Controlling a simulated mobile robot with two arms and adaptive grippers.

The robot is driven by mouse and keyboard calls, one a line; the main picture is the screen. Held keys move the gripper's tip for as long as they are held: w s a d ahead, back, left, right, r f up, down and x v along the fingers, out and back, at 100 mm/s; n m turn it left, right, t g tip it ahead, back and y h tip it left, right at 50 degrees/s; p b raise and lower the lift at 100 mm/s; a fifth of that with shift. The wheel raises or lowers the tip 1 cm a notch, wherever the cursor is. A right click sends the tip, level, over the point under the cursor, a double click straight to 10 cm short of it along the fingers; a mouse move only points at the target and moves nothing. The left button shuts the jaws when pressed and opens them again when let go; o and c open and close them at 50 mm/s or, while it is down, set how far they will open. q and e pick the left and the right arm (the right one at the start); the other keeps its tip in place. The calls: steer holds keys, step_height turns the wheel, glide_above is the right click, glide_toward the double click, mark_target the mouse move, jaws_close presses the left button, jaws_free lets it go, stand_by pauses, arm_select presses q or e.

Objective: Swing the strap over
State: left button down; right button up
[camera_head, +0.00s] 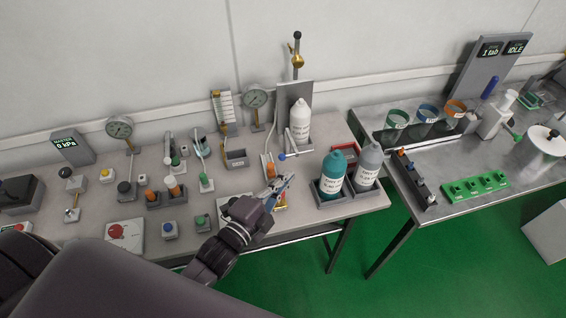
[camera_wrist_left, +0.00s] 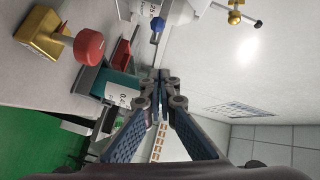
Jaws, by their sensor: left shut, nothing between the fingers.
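A white bottle (camera_head: 300,122) stands upright in a grey holder against a back plate. A pale bar with a blue ball end (camera_head: 282,157) sticks out low in front of it. This looks like the strap, swung out to the left, but I cannot be sure. The blue ball (camera_wrist_left: 157,24) also shows in the left wrist view, beside the white bottle (camera_wrist_left: 178,10). My left gripper (camera_head: 289,178) is shut and empty, in front of and a little below the ball, apart from it. It shows in the left wrist view (camera_wrist_left: 160,76). My right gripper is not seen.
A teal bottle (camera_head: 333,172) and a grey bottle (camera_head: 368,164) stand in holders just right of my left gripper. An orange item (camera_head: 270,169) sits behind it. Gauges, buttons and small holders crowd the bench's left. A second bench (camera_head: 420,150) stands right, across a gap.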

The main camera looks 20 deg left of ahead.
mark_target(284, 157)
arm_select(q)
steer(key=w, duration=0.1)
steer(key=w+a+f+p, duration=0.1)
steer(key=w, duration=0.1)
steer(key=w+a, duration=0.1)
steer(key=w, duration=0.1)
steer(key=shift+a+f, duration=0.25)
steer(key=shift+f, duration=0.1)
steer(key=shift+s+a+m+h, duration=0.15)
steer(key=shift+a+m+h, duration=0.35)
steer(key=shift+a, duration=0.6)
steer(key=shift+d+p, duration=0.1)
steer(key=shift+p, duration=0.2)
